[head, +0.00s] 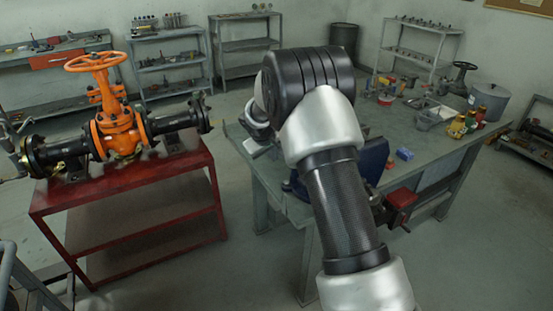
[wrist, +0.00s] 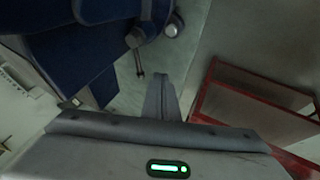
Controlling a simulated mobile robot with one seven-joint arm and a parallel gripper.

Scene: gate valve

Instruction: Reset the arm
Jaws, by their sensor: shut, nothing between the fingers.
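My arm (head: 340,190) rises through the middle of the head view and bends over at a black joint. Its far end is mostly hidden there. In the wrist view my gripper (wrist: 161,80) shows at the bottom centre, its fingers shut together with nothing between them. It hangs free, apart from anything around it. A blue vise (wrist: 80,45) on the workbench fills the upper left of the wrist view; in the head view the blue vise (head: 373,158) is partly behind my arm.
A red stand (head: 150,175) on the left carries an orange gate valve (head: 117,128) with a handwheel; the stand also shows in the wrist view (wrist: 205,90). The grey workbench (head: 420,150) holds jars and boxes. Shelves line the back wall. Floor is clear between stand and bench.

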